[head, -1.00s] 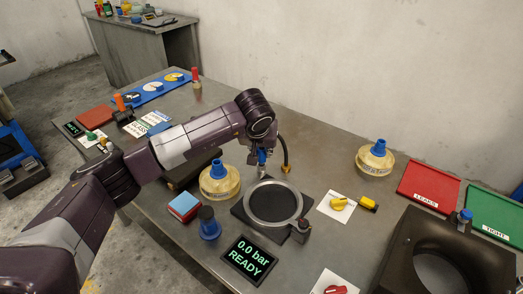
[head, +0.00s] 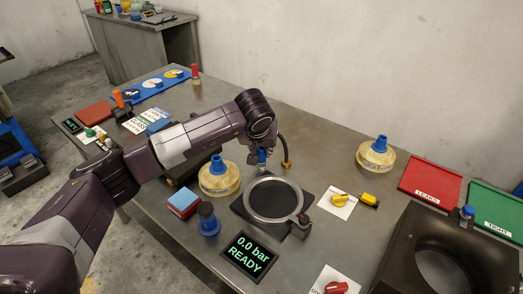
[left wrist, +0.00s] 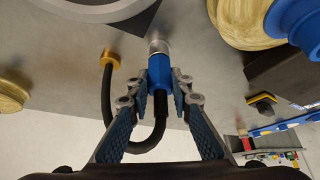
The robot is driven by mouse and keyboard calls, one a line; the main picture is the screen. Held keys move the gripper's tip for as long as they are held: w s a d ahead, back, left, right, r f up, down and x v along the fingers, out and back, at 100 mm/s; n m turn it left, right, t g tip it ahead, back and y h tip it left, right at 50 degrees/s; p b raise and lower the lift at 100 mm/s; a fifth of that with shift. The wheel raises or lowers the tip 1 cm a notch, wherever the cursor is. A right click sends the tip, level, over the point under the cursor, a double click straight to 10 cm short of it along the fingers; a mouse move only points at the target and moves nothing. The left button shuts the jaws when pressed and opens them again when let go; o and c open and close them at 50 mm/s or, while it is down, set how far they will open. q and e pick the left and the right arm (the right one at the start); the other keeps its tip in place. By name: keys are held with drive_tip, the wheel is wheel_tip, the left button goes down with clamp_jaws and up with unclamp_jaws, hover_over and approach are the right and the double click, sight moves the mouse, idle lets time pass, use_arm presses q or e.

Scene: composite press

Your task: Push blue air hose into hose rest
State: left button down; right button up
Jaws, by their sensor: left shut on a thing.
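The blue air hose connector (left wrist: 160,75) is between the two fingers of my left gripper (left wrist: 159,90), which is shut on it in the left wrist view. A silver cylinder (left wrist: 158,47) shows directly at the connector's far end. I cannot tell whether it is the connector's own tip or part of the hose rest. The black hose (left wrist: 107,100) bends round to a brass fitting (left wrist: 109,58) on the table. In the head view the blue connector (head: 262,155) sits low beneath my left wrist, just behind the round press plate. My right gripper is not in view.
The ring plate (head: 273,200) lies close in front of the connector. A yellowish pot with a blue top (head: 219,180) stands close left of it. A display (head: 248,257) reads 0.0 bar READY. Red (head: 430,180) and green (head: 495,212) trays lie at the right.

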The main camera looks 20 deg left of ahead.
use_arm(q)
drive_tip(key=shift+f, duration=0.15)
idle(0.5)
drive_tip(key=c, duration=1.7)
unclamp_jaws()
drive_tip(key=shift+o, duration=0.2)
